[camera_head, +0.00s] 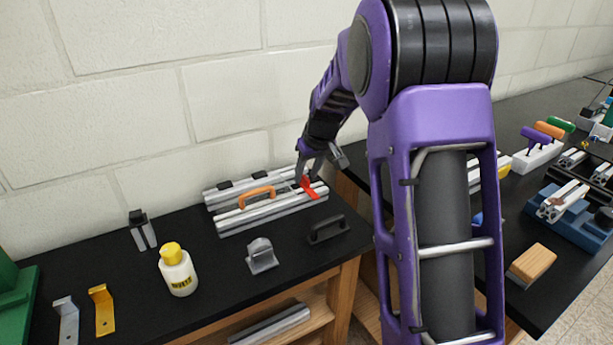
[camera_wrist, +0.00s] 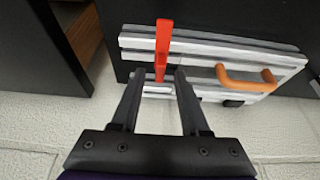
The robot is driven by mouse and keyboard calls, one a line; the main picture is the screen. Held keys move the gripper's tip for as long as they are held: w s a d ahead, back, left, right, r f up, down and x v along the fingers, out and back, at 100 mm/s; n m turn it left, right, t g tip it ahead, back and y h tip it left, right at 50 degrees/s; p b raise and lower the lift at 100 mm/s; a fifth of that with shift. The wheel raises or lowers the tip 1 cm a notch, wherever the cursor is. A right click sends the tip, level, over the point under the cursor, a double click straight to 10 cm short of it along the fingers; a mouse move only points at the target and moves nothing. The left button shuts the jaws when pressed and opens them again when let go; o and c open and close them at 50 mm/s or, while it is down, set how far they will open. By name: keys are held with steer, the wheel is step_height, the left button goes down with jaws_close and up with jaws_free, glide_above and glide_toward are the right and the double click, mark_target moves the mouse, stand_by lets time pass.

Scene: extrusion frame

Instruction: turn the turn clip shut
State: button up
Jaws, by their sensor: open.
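The red turn clip (camera_head: 308,187) is at the right end of the aluminium extrusion frame (camera_head: 262,214) on the black table. In the wrist view the red clip (camera_wrist: 163,48) lies across the frame's rails, one end reaching past the outer rail. My gripper (camera_head: 316,169) is just above the clip in the head view. In the wrist view my gripper (camera_wrist: 157,75) is open, and the clip's near end lies between its fingertips. I cannot tell whether the fingers touch it. An orange handle (camera_head: 257,195) is fixed to the frame and also shows in the wrist view (camera_wrist: 246,79).
A black handle (camera_head: 328,230), a grey metal part (camera_head: 261,256) and a yellow-capped bottle (camera_head: 178,270) stand on the table in front of the frame. The wall (camera_head: 120,130) is close behind. A second bench with tools (camera_head: 540,140) stands to the right, beyond a gap.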

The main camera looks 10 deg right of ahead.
steer(key=shift+w+f, duration=0.2)
steer(key=shift+f, duration=0.3)
jaws_close()
